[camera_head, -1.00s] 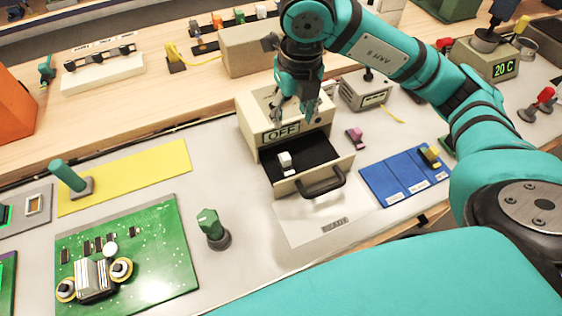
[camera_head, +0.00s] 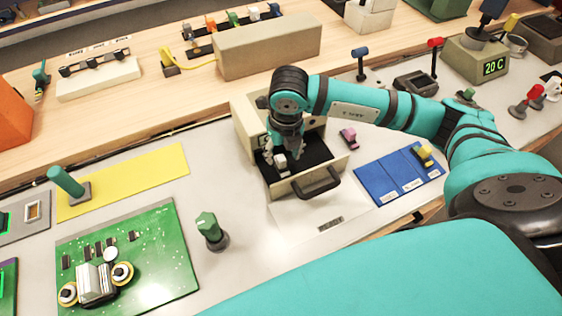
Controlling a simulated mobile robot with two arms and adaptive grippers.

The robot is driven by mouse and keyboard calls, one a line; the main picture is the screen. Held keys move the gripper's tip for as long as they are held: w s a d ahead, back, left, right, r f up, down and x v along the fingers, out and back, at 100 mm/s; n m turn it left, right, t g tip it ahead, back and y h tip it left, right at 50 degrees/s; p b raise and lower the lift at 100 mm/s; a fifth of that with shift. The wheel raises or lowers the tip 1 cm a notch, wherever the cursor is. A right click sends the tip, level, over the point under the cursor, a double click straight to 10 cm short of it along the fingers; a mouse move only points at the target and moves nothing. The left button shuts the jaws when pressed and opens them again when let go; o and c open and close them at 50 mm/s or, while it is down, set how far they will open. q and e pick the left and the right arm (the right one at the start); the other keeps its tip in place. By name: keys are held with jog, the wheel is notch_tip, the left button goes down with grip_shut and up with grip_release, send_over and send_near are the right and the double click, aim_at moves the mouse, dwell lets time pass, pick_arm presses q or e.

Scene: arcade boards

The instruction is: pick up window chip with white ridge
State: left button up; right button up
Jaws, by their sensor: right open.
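A small chip-like piece with a white top (camera_head: 281,163) sits in the dark tray of the open drawer (camera_head: 318,183), near its left side. I take it for the chip with the white ridge; its window is too small to make out. My right gripper (camera_head: 280,154) points down into the drawer, with its open fingers around or just above the piece. The fingers partly cover it, and I cannot tell whether they touch it. My left gripper is not in view.
The drawer's box (camera_head: 243,117) stands close behind the gripper. A pink piece (camera_head: 348,138) and a blue mat (camera_head: 375,184) with a yellow piece (camera_head: 424,154) lie to the right. A green knob (camera_head: 209,228) and a green circuit board (camera_head: 150,245) are at left.

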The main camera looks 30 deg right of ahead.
aim_at(281, 158)
jog(key=shift+w+f+p, duration=0.15)
jog(key=shift+f, duration=0.8)
jog(key=shift+w+f+p, duration=0.15)
jog(key=shift+f, duration=0.8)
grip_shut()
